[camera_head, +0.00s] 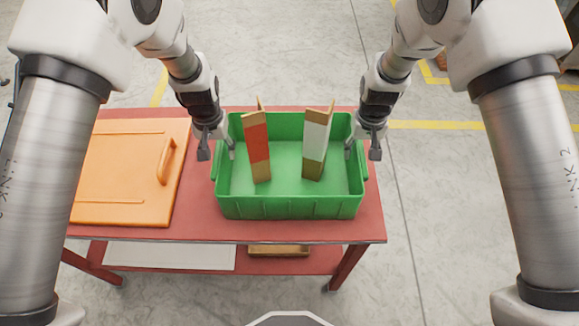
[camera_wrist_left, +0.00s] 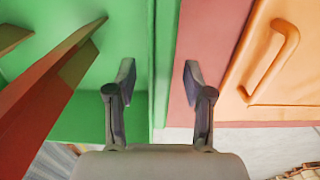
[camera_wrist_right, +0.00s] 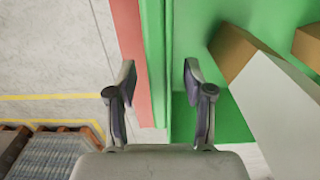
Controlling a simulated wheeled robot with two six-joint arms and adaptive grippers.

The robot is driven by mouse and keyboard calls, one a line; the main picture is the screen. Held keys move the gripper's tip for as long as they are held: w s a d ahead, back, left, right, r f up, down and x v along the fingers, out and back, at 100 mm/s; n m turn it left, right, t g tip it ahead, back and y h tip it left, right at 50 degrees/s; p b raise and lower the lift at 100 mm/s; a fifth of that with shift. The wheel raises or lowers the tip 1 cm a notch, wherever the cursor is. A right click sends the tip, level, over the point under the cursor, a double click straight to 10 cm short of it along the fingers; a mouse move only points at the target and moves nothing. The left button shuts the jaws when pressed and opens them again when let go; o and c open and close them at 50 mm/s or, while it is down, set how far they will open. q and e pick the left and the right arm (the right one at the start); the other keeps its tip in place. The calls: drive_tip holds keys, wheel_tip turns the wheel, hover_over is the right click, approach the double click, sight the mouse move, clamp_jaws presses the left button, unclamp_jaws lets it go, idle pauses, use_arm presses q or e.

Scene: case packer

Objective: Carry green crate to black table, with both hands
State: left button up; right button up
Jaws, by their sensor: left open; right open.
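The green crate (camera_head: 290,207) stands on a red table, with two upright open-topped cartons inside. My left gripper (camera_head: 218,150) is open at the crate's left side wall. In the left wrist view its fingers lie either side of the crate's rim (camera_wrist_left: 162,60). My right gripper (camera_head: 362,151) is open at the right side wall. In the right wrist view its fingers likewise lie either side of the rim (camera_wrist_right: 154,50). Neither gripper is closed on the crate. Whether the fingers touch it, I cannot tell. No black table is in view.
The red table (camera_head: 200,215) has an orange panel with a handle (camera_head: 125,185) left of the crate. One carton (camera_head: 257,145) is red and brown, the other (camera_head: 315,142) white and brown. A lower shelf (camera_head: 310,262) holds a small brown tray. Grey floor (camera_head: 450,200) is clear on the right.

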use_arm(q)
clamp_jaws()
use_arm(e)
clamp_jaws()
use_arm(q)
drive_tip(key=shift+r, duration=0.15)
use_arm(e)
drive_tip(key=shift+r, duration=0.15)
